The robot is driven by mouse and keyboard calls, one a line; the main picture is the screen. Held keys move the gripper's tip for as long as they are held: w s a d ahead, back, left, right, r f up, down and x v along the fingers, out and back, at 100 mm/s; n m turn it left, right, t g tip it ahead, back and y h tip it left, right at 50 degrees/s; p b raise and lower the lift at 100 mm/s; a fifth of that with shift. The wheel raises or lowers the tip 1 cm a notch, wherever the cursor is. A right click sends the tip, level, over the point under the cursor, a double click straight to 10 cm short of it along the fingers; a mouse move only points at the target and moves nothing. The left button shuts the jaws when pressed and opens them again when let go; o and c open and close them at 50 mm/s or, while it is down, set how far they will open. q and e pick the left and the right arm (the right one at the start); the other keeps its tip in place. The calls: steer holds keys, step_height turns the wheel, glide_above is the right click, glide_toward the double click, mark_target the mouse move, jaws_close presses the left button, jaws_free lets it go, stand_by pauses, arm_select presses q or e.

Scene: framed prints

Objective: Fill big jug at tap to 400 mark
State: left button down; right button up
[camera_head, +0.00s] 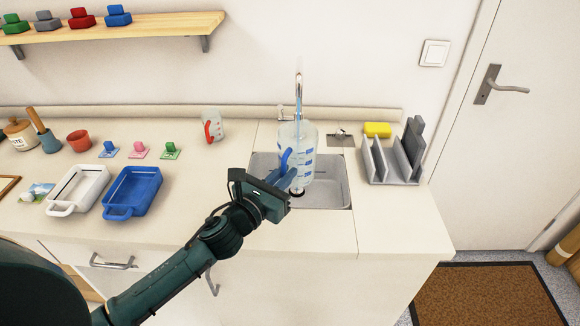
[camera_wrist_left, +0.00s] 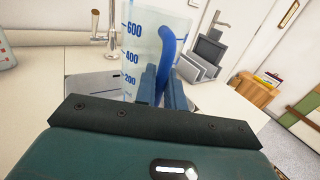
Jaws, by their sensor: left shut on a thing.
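The big jug (camera_head: 306,150) is clear, with a blue handle and blue marks. It stands roughly upright at the sink (camera_head: 338,190), below the tap (camera_head: 298,95). My left gripper (camera_head: 287,182) is shut on the jug's blue handle. In the left wrist view the jug (camera_wrist_left: 145,45) shows the marks 600, 400 and 200, and the fingers (camera_wrist_left: 162,85) close around the handle. Whether the jug touches the sink floor is unclear. My right gripper is not in view.
A smaller clear jug with a red handle (camera_head: 212,128) stands left of the sink. A white tray (camera_head: 78,190) and a blue tray (camera_head: 132,192) lie further left. A yellow sponge (camera_head: 377,129) and a grey rack (camera_head: 393,165) stand to the right. The counter front is clear.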

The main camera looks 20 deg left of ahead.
arm_select(q)
steer(key=shift+w+a+b, duration=0.1)
steer(key=shift+w+a, duration=0.35)
steer(key=shift+w, duration=1.15)
steer(key=shift+w+a+b, duration=0.15)
steer(key=shift+w+a, duration=0.35)
steer(key=shift+w, duration=1.1)
steer(key=shift+w+a+b, duration=0.1)
steer(key=shift+w+a, duration=0.35)
steer(key=shift+w, duration=1.15)
steer(key=shift+r, duration=0.1)
stand_by(3.1)
